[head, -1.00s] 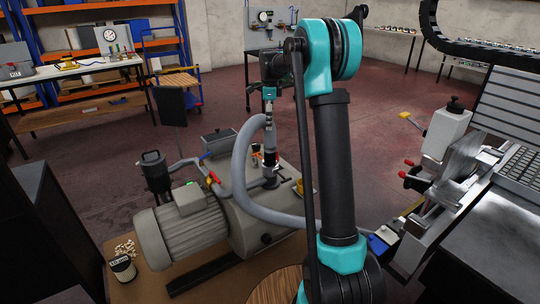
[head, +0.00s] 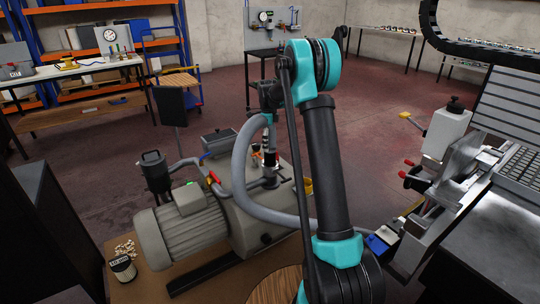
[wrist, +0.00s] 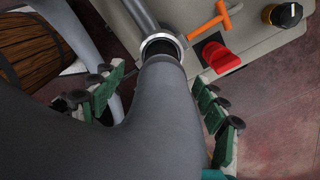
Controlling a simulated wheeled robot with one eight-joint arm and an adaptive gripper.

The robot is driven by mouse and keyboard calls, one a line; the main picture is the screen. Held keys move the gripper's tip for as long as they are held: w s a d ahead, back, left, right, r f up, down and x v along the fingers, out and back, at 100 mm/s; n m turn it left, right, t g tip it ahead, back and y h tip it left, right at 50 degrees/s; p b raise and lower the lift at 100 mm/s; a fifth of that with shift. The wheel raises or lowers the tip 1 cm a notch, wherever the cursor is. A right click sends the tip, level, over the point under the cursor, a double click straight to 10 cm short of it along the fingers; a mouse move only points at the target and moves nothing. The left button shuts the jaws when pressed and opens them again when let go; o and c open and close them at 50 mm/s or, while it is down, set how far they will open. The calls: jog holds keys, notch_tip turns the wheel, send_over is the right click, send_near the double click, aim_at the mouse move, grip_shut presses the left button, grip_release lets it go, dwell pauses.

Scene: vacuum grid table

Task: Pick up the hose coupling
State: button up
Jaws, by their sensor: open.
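The hose coupling shows in the wrist view as a silver ring (wrist: 160,39) where a thick grey hose (wrist: 165,90) meets a metal pipe. In the head view the coupling (head: 270,159) stands upright on the pump, below my gripper. My gripper (wrist: 158,80) is open in the wrist view, its green-padded fingers on either side of the hose just short of the ring. In the head view my gripper (head: 268,128) is small and partly covered by the hose, so contact cannot be told there.
The grey pump (head: 185,228) sits under the hose. A wooden round surface (wrist: 38,50) is at the upper left in the wrist view.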

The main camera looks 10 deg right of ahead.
aim_at(270, 151)
jog(key=shift+w+d+f, duration=0.1)
jog(key=shift+d+f, duration=0.05)
jog(key=shift+f, duration=0.75)
jog(key=shift+s+d+f, duration=0.1)
jog(key=shift+d+f, duration=0.1)
jog(key=shift+f, duration=0.7)
jog(key=shift+w+d+f, duration=0.1)
jog(key=shift+d+f, duration=0.05)
jog(key=shift+f, duration=0.75)
jog(key=c, duration=1.6)
